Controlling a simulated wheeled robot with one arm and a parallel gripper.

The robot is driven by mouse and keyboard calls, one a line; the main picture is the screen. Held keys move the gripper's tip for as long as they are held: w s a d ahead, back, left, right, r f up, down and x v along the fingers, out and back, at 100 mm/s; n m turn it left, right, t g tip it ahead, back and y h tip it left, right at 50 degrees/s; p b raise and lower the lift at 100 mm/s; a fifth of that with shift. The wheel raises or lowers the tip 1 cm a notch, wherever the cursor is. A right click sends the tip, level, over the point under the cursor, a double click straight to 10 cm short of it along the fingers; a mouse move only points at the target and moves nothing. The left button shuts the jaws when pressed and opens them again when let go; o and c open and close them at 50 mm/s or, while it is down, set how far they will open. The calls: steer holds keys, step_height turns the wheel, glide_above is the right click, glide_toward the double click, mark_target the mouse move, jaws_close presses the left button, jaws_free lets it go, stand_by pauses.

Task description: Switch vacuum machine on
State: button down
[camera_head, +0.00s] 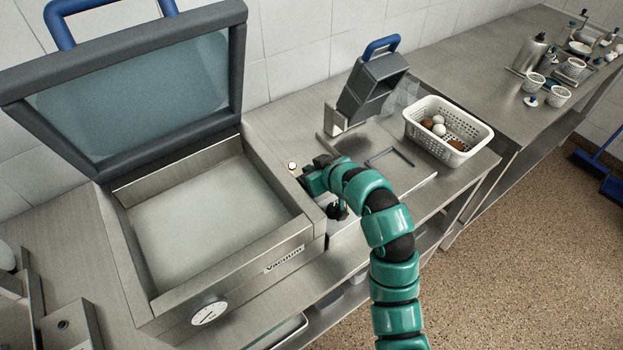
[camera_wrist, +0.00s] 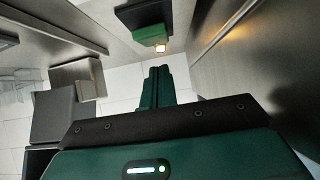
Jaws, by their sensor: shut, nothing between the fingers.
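The vacuum machine (camera_head: 290,258) stands at the left in the head view, with its "Vacuum" label and a round gauge on the front. Its lid (camera_head: 130,100) is raised open. In the wrist view a green switch (camera_wrist: 148,35) with a small glowing light (camera_wrist: 160,47) sits on a dark plate above my fingertips. A small bright round spot (camera_head: 292,165) shows just beyond my gripper in the head view. My gripper (camera_head: 304,178) is beside the machine's right side, shut and empty. In the wrist view its fingers (camera_wrist: 158,72) point toward the switch, with a small apparent gap.
To the right, a grey device with a blue handle (camera_head: 373,85) stands on the steel counter. A white perforated basket (camera_head: 448,128) holds white and brown round items. Small cups and bottles stand on the far counter (camera_head: 480,60). My arm crosses the counter's front edge.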

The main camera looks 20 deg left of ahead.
steer(key=s+d+r+b, duration=0.1)
steer(key=s+d+r, duration=0.2)
steer(key=r, duration=0.6)
steer(key=shift+s+d+r, duration=0.25)
steer(key=shift+d+r, duration=0.05)
steer(key=shift+d, duration=0.35)
